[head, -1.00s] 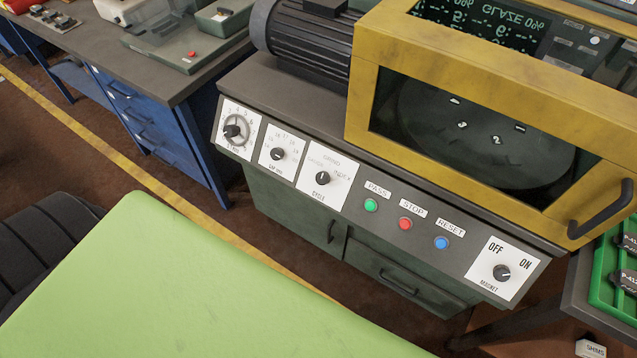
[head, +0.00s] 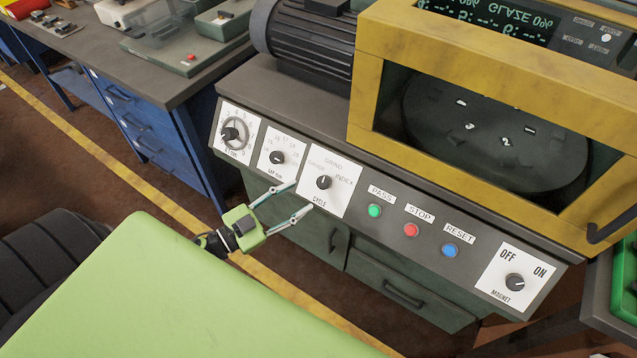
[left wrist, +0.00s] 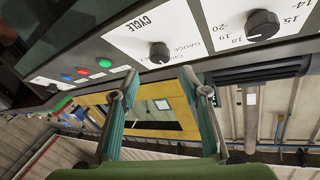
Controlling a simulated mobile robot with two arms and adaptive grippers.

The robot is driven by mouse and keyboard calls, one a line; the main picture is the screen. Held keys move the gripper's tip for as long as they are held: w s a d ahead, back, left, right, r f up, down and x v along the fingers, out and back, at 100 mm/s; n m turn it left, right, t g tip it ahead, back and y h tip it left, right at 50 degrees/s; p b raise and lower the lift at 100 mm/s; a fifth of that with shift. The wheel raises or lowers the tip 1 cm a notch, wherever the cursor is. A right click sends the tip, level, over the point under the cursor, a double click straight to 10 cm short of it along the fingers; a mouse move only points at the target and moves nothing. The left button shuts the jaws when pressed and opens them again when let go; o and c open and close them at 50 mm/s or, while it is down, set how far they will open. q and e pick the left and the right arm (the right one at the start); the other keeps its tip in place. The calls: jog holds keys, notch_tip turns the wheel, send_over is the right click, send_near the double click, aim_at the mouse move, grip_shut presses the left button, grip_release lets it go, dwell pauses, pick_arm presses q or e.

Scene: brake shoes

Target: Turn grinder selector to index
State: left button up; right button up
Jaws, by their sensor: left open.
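The selector is a black knob (head: 323,182) on a white CYCLE plate (head: 338,199), marked GAUGE, GRIND and INDEX from left to right. Its pointer looks roughly upward, near GRIND, but is too small to be sure. The knob also shows in the left wrist view (left wrist: 159,52), just beyond the fingertips. My left gripper (head: 303,195) is open and empty, its two fingers reaching toward the plate's lower left. In the left wrist view the left gripper's fingertips (left wrist: 159,76) lie below the knob, apart from it. My right gripper is out of view.
The grinder's panel also holds two dials (head: 230,134) (head: 277,158) to the left, green PASS (head: 374,210), red STOP (head: 411,230) and blue RESET (head: 450,251) buttons, and a MAGNET knob (head: 515,282). A yellow-framed guard (head: 365,85) stands above.

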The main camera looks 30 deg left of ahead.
aim_at(321, 184)
pick_arm(q)
jog(key=x, duration=0.7)
jog(key=shift+w+d, duration=0.1)
jog(key=shift+w, duration=0.2)
jog(key=c, duration=1.1)
